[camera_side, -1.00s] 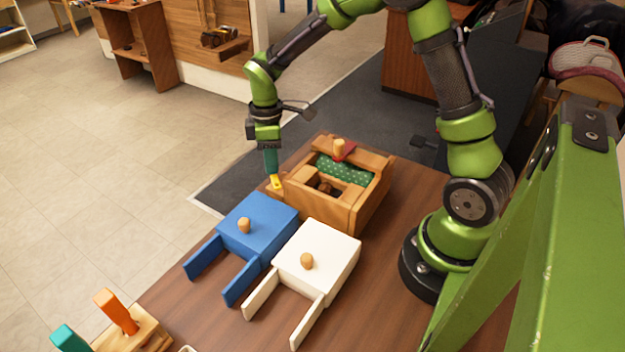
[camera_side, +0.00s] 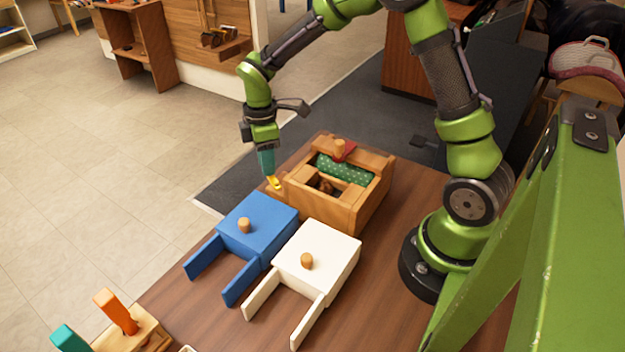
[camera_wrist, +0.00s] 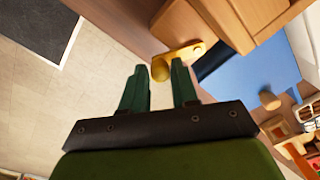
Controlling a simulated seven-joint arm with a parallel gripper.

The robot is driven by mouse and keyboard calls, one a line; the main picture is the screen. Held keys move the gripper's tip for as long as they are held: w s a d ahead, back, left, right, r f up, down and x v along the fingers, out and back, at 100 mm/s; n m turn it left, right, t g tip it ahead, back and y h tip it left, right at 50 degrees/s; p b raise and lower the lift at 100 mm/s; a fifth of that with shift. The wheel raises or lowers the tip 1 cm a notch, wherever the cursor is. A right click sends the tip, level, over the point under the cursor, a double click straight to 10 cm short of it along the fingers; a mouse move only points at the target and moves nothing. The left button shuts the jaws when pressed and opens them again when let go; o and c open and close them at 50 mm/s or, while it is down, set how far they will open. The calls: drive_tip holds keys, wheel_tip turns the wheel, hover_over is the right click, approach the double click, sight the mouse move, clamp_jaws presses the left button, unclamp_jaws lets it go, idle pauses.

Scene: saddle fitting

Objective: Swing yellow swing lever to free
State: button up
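The yellow swing lever (camera_side: 274,184) is at the left corner of the wooden box (camera_side: 332,212), low on its outer side. In the wrist view the lever (camera_wrist: 185,56) runs from the wood to a rounded knob, which shows between my fingertips and nearer the right one. My gripper (camera_side: 268,175) reaches down at the lever from above, with teal fingers. In the wrist view my gripper (camera_wrist: 159,70) has its fingers apart, with a gap beside the knob. I cannot tell whether a finger touches it.
A blue piece (camera_side: 262,226) with a wooden knob and two legs lies in front of the box. A similar white piece (camera_side: 325,250) lies to its right. A wooden stand (camera_side: 140,330) with orange and teal handles is at lower left. Floor lies beyond the table's left edge.

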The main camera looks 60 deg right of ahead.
drive_tip(key=shift+o, duration=1.3)
wheel_tip(320, 180, up, 17)
drive_tip(key=shift+w+d, duration=0.25)
drive_tip(key=shift+d, duration=0.05)
drive_tip(key=shift+f, duration=0.1)
